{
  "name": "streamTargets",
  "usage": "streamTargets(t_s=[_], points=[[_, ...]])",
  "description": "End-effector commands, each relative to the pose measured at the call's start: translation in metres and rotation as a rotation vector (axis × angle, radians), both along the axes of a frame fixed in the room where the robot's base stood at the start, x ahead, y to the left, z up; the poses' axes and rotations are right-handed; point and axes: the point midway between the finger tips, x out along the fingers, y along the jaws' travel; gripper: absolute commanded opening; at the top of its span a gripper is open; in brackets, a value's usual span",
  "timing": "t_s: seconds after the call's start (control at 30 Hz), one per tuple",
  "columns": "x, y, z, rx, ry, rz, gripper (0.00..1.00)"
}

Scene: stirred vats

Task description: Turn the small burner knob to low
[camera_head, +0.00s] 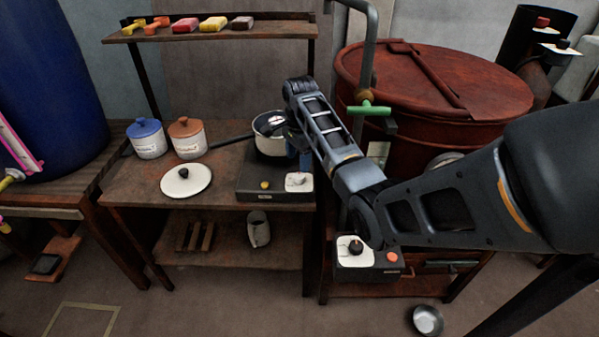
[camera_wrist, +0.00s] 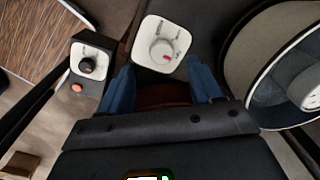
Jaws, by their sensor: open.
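The small burner (camera_head: 262,194) is a dark box at the right end of the wooden bench, with a pot (camera_head: 270,150) on top. A white dial plate on its front right carries the burner knob (camera_head: 297,179). In the wrist view the knob (camera_wrist: 162,50) is round and pale grey, with a red mark on its lower right part. The plate's printed labels are too small to read. My gripper (camera_wrist: 162,68) is open, its blue fingers on either side below the plate and apart from the knob. In the head view my arm partly hides the fingers.
A control box with a black knob (camera_head: 355,247) and an orange button (camera_head: 392,257) stands right of the bench, before a red vat (camera_head: 430,80). The pot's rim (camera_wrist: 240,70) is close to my right finger. Two lidded jars and a white lid (camera_head: 186,180) are left.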

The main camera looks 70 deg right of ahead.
Motion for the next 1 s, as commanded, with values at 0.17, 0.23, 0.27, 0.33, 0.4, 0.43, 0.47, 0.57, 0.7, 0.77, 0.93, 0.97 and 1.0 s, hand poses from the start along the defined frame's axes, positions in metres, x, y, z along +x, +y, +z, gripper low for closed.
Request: streamTargets(t_s=[0.17,0.23,0.27,0.33,0.4,0.43,0.47,0.57,0.7,0.77,0.93,0.97,1.0], points=[[-0.004,-0.009,0.0,0.011,0.019,-0.03,0.65],[-0.004,-0.009,-0.008,0.012,0.02,-0.029,0.65],[-0.004,-0.009,-0.013,0.012,0.02,-0.029,0.65],[-0.004,-0.009,-0.024,0.011,0.019,-0.028,0.65],[-0.003,-0.009,-0.035,0.011,0.019,-0.027,0.65],[-0.003,-0.009,-0.039,0.011,0.018,-0.027,0.65],[-0.003,-0.009,-0.044,0.011,0.018,-0.027,0.65],[-0.002,-0.009,-0.057,0.01,0.017,-0.027,0.65],[-0.002,-0.01,-0.067,0.008,0.016,-0.026,0.65],[-0.002,-0.01,-0.069,0.008,0.015,-0.026,0.65],[-0.001,-0.009,-0.07,0.008,0.015,-0.026,0.65],[-0.001,-0.01,-0.07,0.008,0.015,-0.026,0.65],[-0.001,-0.009,-0.07,0.008,0.015,-0.026,0.65]])
